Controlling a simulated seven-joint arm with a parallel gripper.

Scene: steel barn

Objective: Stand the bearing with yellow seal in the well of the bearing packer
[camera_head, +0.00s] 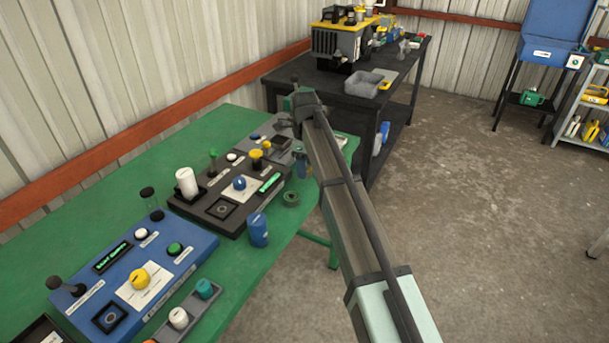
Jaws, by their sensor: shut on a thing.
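My gripper (297,128) is at the far end of the green table, above the right part of a grey device (262,128). It is small here and partly covered by my own arm. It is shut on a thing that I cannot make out. I cannot pick out the bearing with yellow seal. The grey device has a dark square recess and a yellow-topped part (256,158) at its near edge. A black device (226,214) and a blue device (131,262) stand nearer. Their labels are too small to read, so I cannot tell which is the bearing packer.
A blue can (258,230), a green ring (291,198) and a blue cylinder (303,168) are along the right side of the green table (232,290). A dark bench (315,82) with machinery and a grey bin (363,85) stands beyond.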

